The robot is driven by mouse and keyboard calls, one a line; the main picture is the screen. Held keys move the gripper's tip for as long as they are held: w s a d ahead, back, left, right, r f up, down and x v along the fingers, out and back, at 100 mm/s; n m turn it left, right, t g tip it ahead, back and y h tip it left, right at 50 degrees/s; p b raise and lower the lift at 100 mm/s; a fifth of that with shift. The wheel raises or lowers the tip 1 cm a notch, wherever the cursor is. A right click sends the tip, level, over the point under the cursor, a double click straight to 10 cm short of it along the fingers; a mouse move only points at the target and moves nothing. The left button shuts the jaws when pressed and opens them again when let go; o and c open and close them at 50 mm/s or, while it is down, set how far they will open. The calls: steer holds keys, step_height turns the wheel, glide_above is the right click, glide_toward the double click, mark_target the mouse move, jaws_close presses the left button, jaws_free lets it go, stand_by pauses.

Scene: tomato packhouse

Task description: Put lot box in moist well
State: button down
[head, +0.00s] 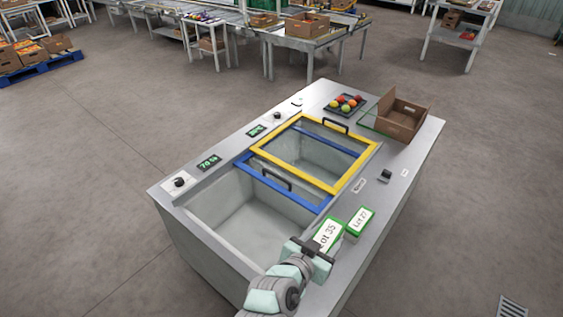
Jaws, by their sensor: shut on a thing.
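My gripper (312,250) is shut on a white-and-green box marked Lot 35 (327,234), at the near right rim of the counter. I cannot tell whether this box is lifted or rests on the counter. A second box, Lot 27 (360,221), lies just beside it on the counter. The near well (243,212) is uncovered and looks empty. A blue-framed glass lid (282,187) is slid back, largely under the yellow-framed lid (358,170) that covers the far well (322,158). I cannot surely read which well is moist.
A display reading about 70 % (209,162) and a knob (179,182) sit beside the near well. A second display (257,131) sits farther back. A tray of tomatoes (346,104) and an open cardboard box (402,118) stand at the counter's far end. Both lids have raised black handles.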

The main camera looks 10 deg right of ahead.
steer(key=w+a+f+n+t+y+p, duration=0.1)
steer(key=a+n+t+y+p, duration=0.3)
steer(key=a, duration=0.6)
steer(key=w+a+f+n+y+p, duration=0.1)
steer(key=w+a+n+y+p, duration=0.1)
steer(key=a+n+y, duration=0.55)
steer(key=s+r+p, duration=0.3)
steer(key=r+p, duration=0.8)
steer(key=p, duration=0.1)
steer(key=s+a+r+m+h+p, duration=0.1)
steer(key=s+r+p, duration=0.2)
steer(key=r+p, duration=0.8)
steer(key=s+r+m+h+p, duration=0.1)
steer(key=s+r+p, duration=0.3)
steer(key=r+p, duration=0.7)
steer(key=shift+a+r+p, duration=0.2)
steer(key=shift+p, duration=1.25)
steer(key=shift+s+m, duration=0.1)
steer(key=shift+m, duration=0.15)
